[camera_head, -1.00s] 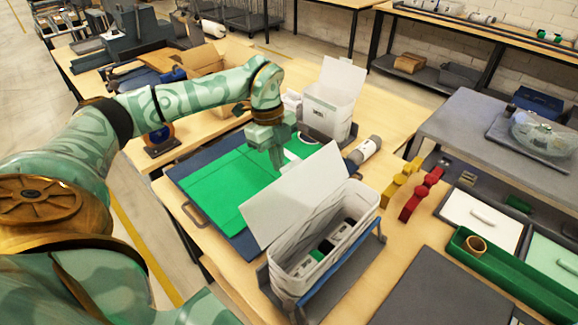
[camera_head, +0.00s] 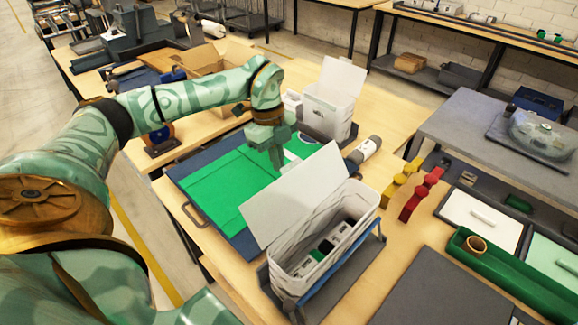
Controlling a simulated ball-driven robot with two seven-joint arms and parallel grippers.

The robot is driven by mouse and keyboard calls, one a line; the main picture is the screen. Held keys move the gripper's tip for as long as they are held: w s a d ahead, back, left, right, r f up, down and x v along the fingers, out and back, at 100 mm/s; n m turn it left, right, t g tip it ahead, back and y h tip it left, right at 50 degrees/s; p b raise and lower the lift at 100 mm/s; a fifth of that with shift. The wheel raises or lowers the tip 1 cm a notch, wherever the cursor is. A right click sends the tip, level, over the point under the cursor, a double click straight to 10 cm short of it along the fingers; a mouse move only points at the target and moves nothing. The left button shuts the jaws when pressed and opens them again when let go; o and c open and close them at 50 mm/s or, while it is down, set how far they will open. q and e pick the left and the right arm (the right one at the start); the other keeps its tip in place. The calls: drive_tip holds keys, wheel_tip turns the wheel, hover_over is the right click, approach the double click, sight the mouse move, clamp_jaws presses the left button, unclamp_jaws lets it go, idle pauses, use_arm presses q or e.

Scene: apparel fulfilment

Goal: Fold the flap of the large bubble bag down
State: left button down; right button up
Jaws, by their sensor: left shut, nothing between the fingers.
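The large bubble bag (camera_head: 318,262) is the white open-topped container at the front centre, held in a dark stand with a blue front bar. Its wide white flap (camera_head: 290,198) stands up and leans back to the left. Several small packed items show inside the bag. My left gripper (camera_head: 277,165) points down just behind the flap's upper edge, over the green panel. It is shut and empty. I cannot tell whether its tips touch the flap. My right gripper is not in view.
A green panel on a blue board (camera_head: 188,175) lies left of the bag. A smaller white bag (camera_head: 328,105) with a raised flap stands behind. A grey-and-white roll (camera_head: 364,150), yellow (camera_head: 402,182) and red (camera_head: 421,194) pieces and a green tray (camera_head: 520,282) lie to the right.

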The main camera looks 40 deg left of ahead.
use_arm(q)
drive_tip(key=p, duration=0.4)
hover_over(318, 186)
drive_tip(key=s+d, duration=0.3)
drive_tip(key=s, duration=0.2)
drive_tip(key=d+p, duration=0.1)
drive_tip(key=d, duration=0.5)
drive_tip(key=shift+d, duration=0.35)
drive_tip(key=shift+s+f, duration=0.1)
drive_tip(key=shift+f+b, duration=0.9)
drive_tip(key=shift+f, duration=1.15)
wheel_tip(318, 186, up, 8)
drive_tip(key=p, duration=0.7)
drive_tip(key=shift+r, duration=0.2)
